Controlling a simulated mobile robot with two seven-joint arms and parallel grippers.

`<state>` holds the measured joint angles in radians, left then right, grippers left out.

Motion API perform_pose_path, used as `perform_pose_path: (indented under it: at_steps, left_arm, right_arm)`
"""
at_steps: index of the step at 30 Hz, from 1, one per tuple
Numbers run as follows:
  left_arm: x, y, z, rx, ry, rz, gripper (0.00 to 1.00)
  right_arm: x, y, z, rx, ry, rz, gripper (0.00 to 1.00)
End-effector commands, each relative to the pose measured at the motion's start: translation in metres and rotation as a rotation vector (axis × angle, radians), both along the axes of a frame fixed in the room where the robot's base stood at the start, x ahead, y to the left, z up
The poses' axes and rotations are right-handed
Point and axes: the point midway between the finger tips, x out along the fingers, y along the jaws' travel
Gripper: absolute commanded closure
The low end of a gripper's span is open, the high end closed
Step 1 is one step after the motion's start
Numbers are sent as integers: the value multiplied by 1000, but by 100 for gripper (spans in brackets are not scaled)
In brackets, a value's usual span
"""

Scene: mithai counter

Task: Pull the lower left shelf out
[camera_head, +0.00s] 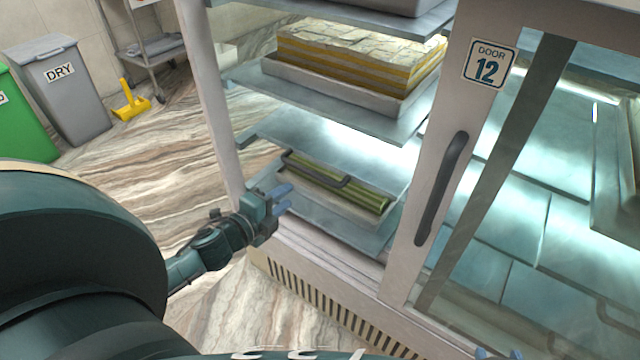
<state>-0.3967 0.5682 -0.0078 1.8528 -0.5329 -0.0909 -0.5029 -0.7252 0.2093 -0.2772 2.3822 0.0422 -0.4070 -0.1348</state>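The lower left shelf (362,241) is a grey-blue plate low in the left bay of the counter. On it lies a pale tray (300,193) with green rolls (362,194) and a dark bar-shaped handle (318,172) above them. My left gripper (287,199), with blue fingertips, is in front of the shelf's left part. Its fingers are apart with nothing seen between them; whether they touch the shelf I cannot tell. My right gripper (499,354) shows only as small blue tips at the bottom edge, mostly cut off.
Above is a shelf (262,84) with a tray of layered yellow-brown sweets (350,58). A white door frame marked 12 (489,65), with a dark handle (441,190), stands right of the bay.

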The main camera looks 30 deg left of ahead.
Motion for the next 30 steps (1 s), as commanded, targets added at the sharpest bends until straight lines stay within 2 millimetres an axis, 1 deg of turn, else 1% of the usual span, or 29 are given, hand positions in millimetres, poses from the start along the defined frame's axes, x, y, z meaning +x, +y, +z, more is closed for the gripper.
perform_pose_path:
  at_steps: [1,4,7,15,21,24,30]
  left_arm:
    - [2,0,-5,0,-1,0,68]
    - [9,-1,-6,-1,-2,0,68]
    - [22,-2,-7,-1,-4,-1,68]
    - [72,-5,-18,-1,-4,0,68]
    - [104,-8,-25,0,-2,1,68]
    - [116,-9,-28,-2,-1,0,68]
    - [127,-10,-29,-1,-1,0,68]
  right_arm:
    - [0,0,-4,-6,-4,4,64]
    - [1,1,-3,-9,-14,6,64]
    - [2,1,-3,-9,-30,5,64]
    - [6,2,-4,-5,-101,6,64]
    - [9,4,-4,-2,-156,11,64]
    - [9,4,-3,1,-178,12,64]
    - [10,5,-2,4,-201,14,64]
